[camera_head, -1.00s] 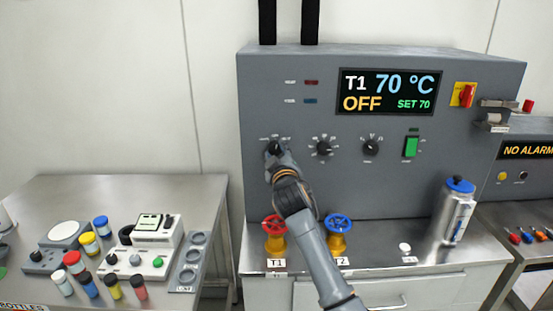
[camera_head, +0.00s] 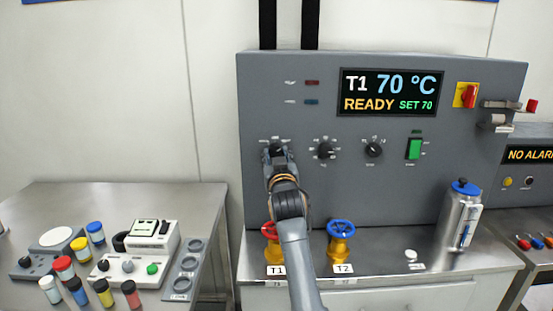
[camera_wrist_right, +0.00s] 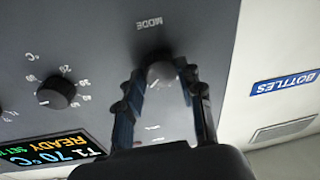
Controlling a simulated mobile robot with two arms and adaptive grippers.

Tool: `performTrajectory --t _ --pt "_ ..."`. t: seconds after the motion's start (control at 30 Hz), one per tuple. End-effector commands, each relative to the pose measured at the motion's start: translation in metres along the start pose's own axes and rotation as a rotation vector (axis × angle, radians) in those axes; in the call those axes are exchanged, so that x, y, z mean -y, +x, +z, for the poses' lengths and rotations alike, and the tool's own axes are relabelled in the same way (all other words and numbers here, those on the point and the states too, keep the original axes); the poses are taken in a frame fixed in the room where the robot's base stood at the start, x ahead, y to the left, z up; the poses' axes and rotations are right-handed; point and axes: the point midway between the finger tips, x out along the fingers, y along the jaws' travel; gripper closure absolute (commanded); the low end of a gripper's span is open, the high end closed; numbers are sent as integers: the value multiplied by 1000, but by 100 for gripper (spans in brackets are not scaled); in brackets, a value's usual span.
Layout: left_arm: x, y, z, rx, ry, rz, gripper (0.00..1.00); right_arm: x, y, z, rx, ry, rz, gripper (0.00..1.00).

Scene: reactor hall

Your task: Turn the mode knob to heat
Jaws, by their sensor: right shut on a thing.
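The mode knob (camera_head: 276,148) is the leftmost in the row of black knobs on the grey control panel (camera_head: 440,170). My right gripper (camera_head: 277,156) is at it and covers most of it in the head view. In the right wrist view the knob (camera_wrist_right: 161,73) sits between the two fingers of the gripper (camera_wrist_right: 161,82), which is shut on it. The knob's pointer direction and most scale words are hidden or too small to read. The display (camera_head: 389,92) reads T1, 70 °C, READY, SET 70. My left gripper is out of view.
Other knobs (camera_head: 324,150) and a green switch (camera_head: 414,148) sit to the right. Red (camera_head: 269,230) and blue (camera_head: 341,228) valve wheels stand below the panel. A silver flask (camera_head: 459,215) stands at right. The left table (camera_head: 60,200) holds small bottles and devices.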

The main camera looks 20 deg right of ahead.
Motion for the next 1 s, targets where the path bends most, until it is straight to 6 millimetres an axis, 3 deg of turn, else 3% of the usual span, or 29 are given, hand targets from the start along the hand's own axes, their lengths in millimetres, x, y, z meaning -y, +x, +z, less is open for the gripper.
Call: performTrajectory --t 0.47,0.5,0.57,0.87,1.0 --pt "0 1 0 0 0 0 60 0 0 1 2 15 0 94" --pt "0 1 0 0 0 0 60 0 0 1 2 16 0 55" --pt "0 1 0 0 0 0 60 0 0 1 2 15 0 43" --pt "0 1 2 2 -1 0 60 0 0 0 0 13 1 40" --pt "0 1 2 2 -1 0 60 -1 1 -10 -2 13 2 40"
